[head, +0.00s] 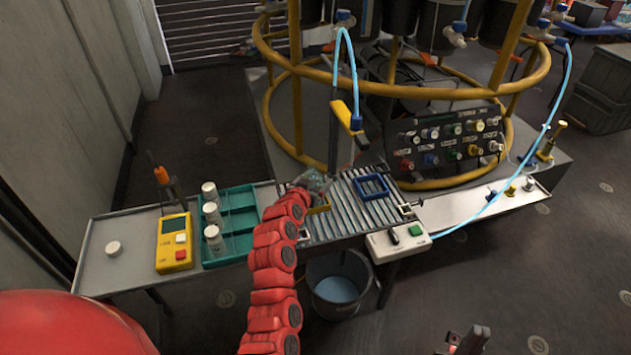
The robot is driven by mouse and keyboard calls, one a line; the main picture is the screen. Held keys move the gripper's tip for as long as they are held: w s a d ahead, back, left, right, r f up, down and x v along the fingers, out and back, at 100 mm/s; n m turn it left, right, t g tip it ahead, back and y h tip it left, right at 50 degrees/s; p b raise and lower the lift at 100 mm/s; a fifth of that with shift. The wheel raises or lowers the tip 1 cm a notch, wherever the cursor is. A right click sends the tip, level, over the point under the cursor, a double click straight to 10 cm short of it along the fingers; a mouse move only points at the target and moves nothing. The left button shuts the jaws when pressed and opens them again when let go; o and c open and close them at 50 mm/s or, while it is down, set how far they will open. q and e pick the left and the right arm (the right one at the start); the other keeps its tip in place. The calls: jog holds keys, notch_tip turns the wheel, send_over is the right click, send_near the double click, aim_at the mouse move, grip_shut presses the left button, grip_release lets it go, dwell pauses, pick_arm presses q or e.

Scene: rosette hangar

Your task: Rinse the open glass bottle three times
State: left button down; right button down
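My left arm reaches up from the bottom to the ribbed drain rack (350,220). Its gripper (318,182) is small and partly hidden by its own wrist, beside a yellow square frame (321,206). I cannot make out a glass bottle in it or whether its fingers are closed. A rinse spout with a yellow handle (347,117) and a blue hose stands just above the rack. White-capped bottles (213,237) stand in the teal tray (238,222). A loose white cap (113,248) lies on the bench at left. My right gripper (467,340) is at the bottom edge, its tips apart and empty.
A blue square frame (371,187) sits on the rack. A yellow meter (174,244) stands left of the tray. A control box with a green button (415,231) is at the rack's front right. A bucket of bluish liquid (338,288) stands below. A yellow ringed frame (440,92) rises behind.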

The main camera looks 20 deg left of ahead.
pick_arm(q)
jog(key=shift+f, duration=0.35)
jog(key=shift+f+b, duration=0.1)
jog(key=shift+b, duration=0.35)
grip_release()
jog(key=shift+r+p, duration=1.6)
jog(key=shift+r, duration=1.35)
